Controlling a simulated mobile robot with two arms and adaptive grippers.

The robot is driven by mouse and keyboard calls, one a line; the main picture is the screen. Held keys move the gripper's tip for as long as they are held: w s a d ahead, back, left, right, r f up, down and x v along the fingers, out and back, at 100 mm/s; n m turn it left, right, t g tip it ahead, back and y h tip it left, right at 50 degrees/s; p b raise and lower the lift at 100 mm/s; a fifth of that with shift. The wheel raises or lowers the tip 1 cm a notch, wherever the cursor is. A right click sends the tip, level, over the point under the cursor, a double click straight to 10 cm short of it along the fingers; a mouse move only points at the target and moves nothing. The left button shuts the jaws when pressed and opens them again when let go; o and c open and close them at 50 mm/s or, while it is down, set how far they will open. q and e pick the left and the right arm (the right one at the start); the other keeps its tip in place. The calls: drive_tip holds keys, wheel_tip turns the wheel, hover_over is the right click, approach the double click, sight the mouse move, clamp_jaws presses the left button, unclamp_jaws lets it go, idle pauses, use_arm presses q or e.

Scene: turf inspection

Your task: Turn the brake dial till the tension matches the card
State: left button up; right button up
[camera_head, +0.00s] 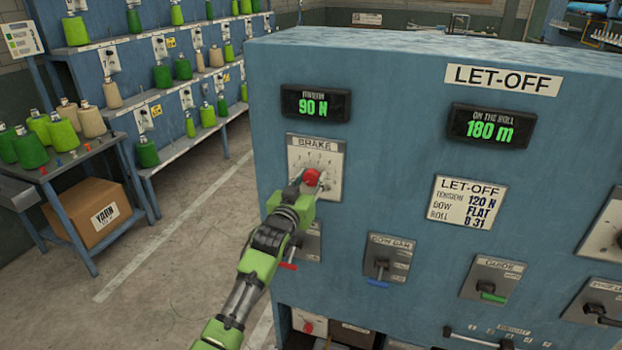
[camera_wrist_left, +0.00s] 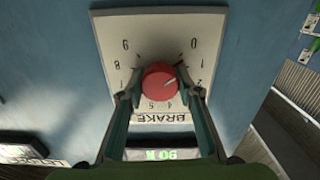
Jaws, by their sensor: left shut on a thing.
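The brake dial (camera_head: 311,177) is a red knob on a pale plate marked BRAKE (camera_head: 330,158) on the blue let-off cabinet. My left gripper (camera_head: 309,184) is shut on the knob. The tension display (camera_head: 315,104) reads 90 N in green. The let-off card (camera_head: 467,202) reads tension 120 N, bow FLAT, and a roll line. My right gripper is not in view.
Another display (camera_head: 491,126) reads 180 m on the roll. Below the dial are levers with a blue handle (camera_head: 378,283) and a green handle (camera_head: 493,297). Yarn cones stand on racks (camera_head: 150,95) at left, with a cardboard box (camera_head: 88,211) below. The floor between is clear.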

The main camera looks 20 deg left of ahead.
use_arm(q)
drive_tip(key=m, duration=0.4)
drive_tip(key=shift+m, duration=1.6)
drive_tip(key=o, duration=1.1)
drive_tip(key=s, duration=1.2)
drive_tip(key=shift+a, duration=0.15)
